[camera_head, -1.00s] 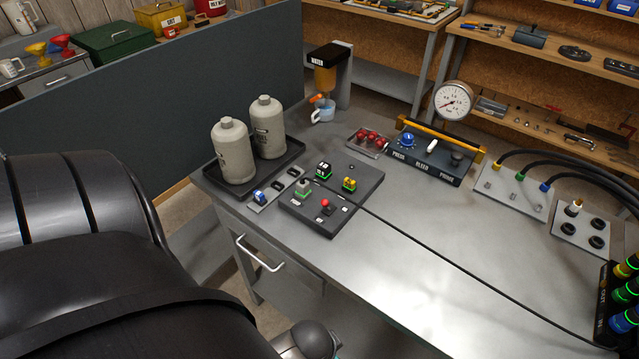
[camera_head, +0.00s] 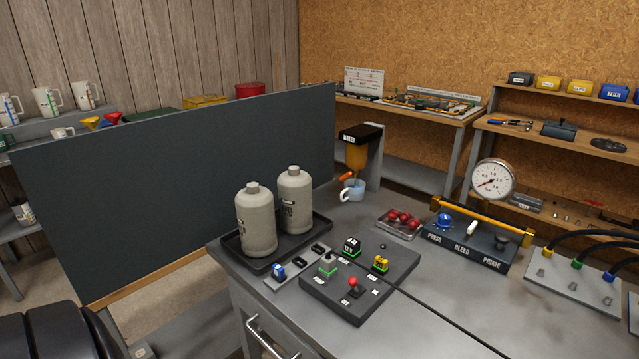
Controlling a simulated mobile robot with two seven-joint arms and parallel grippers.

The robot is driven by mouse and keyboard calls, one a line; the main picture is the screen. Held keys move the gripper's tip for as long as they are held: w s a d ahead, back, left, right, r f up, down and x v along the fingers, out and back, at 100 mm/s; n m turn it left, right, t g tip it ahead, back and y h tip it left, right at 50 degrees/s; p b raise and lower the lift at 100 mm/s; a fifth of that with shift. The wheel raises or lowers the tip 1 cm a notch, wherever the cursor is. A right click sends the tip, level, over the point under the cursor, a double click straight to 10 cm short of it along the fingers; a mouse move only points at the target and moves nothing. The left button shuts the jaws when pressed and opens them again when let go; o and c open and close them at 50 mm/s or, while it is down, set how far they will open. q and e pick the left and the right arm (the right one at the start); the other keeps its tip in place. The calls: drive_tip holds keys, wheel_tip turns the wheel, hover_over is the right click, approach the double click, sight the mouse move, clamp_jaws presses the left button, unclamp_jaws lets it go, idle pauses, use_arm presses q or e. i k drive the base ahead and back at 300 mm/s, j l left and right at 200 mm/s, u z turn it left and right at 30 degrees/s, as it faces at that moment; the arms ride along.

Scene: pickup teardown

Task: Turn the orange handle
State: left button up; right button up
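The small orange handle (camera_head: 346,176) sticks out to the left at the lower part of a dispenser (camera_head: 357,155) with an amber body and a black top on a grey stand. A light blue mug (camera_head: 354,190) stands under the dispenser's outlet on the metal bench. Neither of my grippers is in view; only a dark part of my own body shows at the lower left.
Two grey canisters (camera_head: 256,222) stand in a black tray (camera_head: 318,234) left of the dispenser. A dark control board (camera_head: 342,304), a tray of red parts (camera_head: 402,221) and a gauge panel (camera_head: 470,244) sit nearby. A dark partition (camera_head: 180,190) borders the bench.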

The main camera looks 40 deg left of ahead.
sight(349, 173)
drive_tip(key=u, duration=1.65)
